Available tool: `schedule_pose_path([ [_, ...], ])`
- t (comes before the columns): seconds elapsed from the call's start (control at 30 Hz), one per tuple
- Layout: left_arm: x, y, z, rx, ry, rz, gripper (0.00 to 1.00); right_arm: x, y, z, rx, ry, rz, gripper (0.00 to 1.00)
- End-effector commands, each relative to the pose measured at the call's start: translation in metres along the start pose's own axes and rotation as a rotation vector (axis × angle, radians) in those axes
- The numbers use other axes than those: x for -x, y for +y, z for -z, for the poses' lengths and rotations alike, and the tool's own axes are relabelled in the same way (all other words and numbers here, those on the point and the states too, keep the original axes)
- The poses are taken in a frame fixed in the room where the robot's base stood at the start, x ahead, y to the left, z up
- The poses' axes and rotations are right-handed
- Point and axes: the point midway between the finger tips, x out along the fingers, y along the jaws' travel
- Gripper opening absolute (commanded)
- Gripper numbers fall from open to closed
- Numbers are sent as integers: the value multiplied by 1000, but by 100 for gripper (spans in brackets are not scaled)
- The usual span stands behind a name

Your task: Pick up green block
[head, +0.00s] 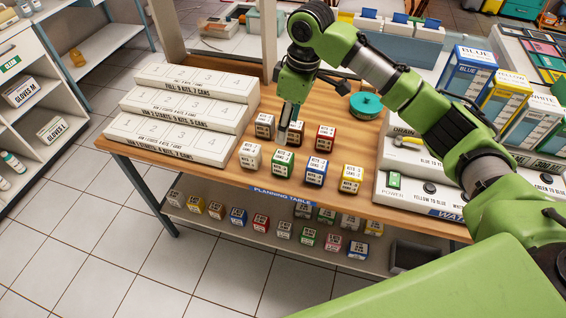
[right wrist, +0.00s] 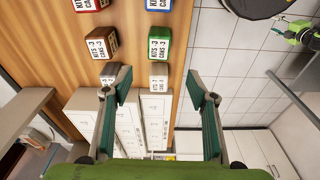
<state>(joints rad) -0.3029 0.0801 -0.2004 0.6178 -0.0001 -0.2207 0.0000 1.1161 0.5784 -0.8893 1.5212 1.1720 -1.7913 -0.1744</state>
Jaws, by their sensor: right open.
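The green block (head: 282,161) stands on the wooden table in the front row, between a white block (head: 250,155) and a blue block (head: 316,171). In the right wrist view the green block (right wrist: 159,44) shows beyond the fingertips, with a white block (right wrist: 158,75) nearer. My right gripper (head: 289,124) hangs above the blocks, fingers pointing down, close to the green block. In the right wrist view the right gripper (right wrist: 158,88) has its fingers wide apart, with nothing held between them. My left gripper is not in view.
Other blocks stand close by: red (head: 325,138), yellow (head: 350,178) and brown (head: 264,126). Stacked white boards (head: 180,115) lie to the left. A control panel (head: 440,190) is to the right.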

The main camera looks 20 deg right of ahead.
Motion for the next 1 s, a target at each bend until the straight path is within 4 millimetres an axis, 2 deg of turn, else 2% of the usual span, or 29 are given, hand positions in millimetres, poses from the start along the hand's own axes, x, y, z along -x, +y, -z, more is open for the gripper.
schedule_pose_path([
  [0.13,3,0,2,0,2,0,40,-14,1,-1,-3,-6,3,53],
  [0.4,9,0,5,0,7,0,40,-65,1,-1,-2,-4,3,53],
  [0.73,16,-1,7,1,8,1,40,-94,2,-3,-2,-3,2,53],
  [1.0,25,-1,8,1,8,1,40,-131,3,-6,-2,-3,0,53],
])
